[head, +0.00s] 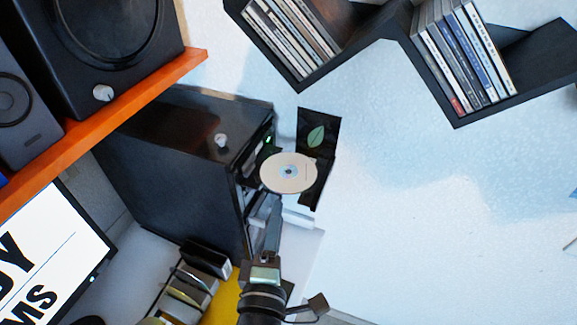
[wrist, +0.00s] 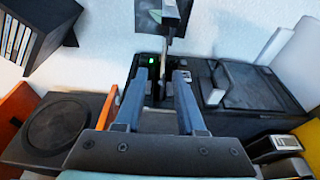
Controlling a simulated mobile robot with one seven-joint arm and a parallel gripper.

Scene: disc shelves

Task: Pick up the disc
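The disc (head: 289,172) is pale cream with a small centre hole. In the head view it shows face-on at the front of a black computer tower (head: 170,165), by a green light. My gripper (head: 270,203) is just below the disc in that view, its fingers pointing up toward it. In the wrist view my gripper (wrist: 160,75) is open, with its two fingers apart. A thin upright edge (wrist: 165,62) shows between and beyond the fingertips; I cannot tell whether it is the disc or the drive tray. No contact with the disc is clear.
A black case with a green leaf (head: 317,137) is behind the disc. Black wall shelves with disc cases (head: 462,55) hang at upper right. An orange shelf (head: 110,125) carries speakers at left. A monitor (head: 50,255) is at lower left. The wall area at right is clear.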

